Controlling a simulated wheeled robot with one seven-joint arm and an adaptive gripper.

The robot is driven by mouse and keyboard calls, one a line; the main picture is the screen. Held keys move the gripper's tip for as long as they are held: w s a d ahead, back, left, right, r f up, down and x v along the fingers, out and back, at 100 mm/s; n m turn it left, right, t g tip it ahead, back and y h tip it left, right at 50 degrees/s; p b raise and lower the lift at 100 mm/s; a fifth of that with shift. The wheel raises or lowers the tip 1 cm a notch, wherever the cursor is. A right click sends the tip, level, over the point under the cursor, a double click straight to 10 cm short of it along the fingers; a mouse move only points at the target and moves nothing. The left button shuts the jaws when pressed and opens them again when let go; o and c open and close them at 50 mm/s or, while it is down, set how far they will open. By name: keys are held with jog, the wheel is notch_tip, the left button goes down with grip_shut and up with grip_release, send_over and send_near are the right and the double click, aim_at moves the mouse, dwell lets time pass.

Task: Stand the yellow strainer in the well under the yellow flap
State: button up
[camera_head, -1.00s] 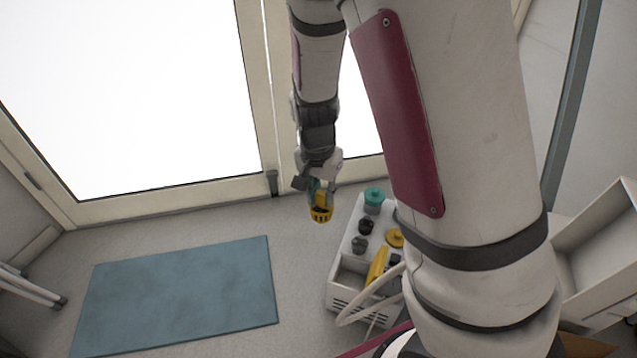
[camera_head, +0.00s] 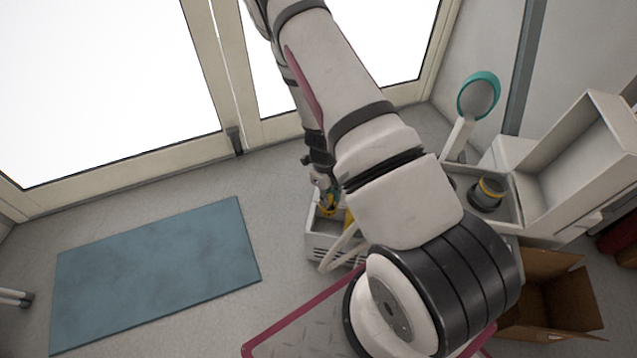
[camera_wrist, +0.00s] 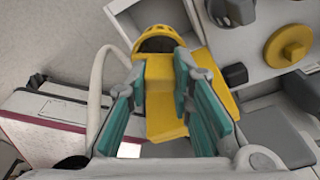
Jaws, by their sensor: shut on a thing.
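My gripper (camera_wrist: 159,72) is shut on the yellow strainer (camera_wrist: 152,38), with teal pads on either side of its block-like grip. The strainer's slotted round basket points away from my gripper, toward the top of the wrist view; its dark inside shows. In the head view, my gripper (camera_head: 325,186) and the strainer (camera_head: 328,208) are over the white compressor unit (camera_head: 318,238), partly behind my arm. The yellow flap (camera_wrist: 217,84) lies behind the right finger in the wrist view, partly covered. I cannot make out the well or the gap between strainer and unit.
A pale hose (camera_wrist: 98,88) curves alongside. A teal mat (camera_head: 150,270) lies left; a cardboard box (camera_head: 552,300) stands right. The floor between mat and unit is clear.

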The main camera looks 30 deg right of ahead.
aim_at(330, 210)
jog(key=shift+s+d+f+m, duration=0.15)
jog(key=shift+f+m, duration=0.15)
jog(key=shift+f, duration=0.5)
jog(key=shift+f+b, duration=1.7)
jog(key=shift+f, duration=0.15)
jog(key=shift+f, duration=0.2)
jog(key=shift+f+b, duration=2.15)
jog(key=shift+f, duration=0.5)
jog(key=shift+f, duration=0.1)
jog(key=shift+f+b, duration=1.3)
jog(key=shift+f, duration=0.5)
jog(key=o, duration=1)
jog(key=shift+c, duration=0.4)
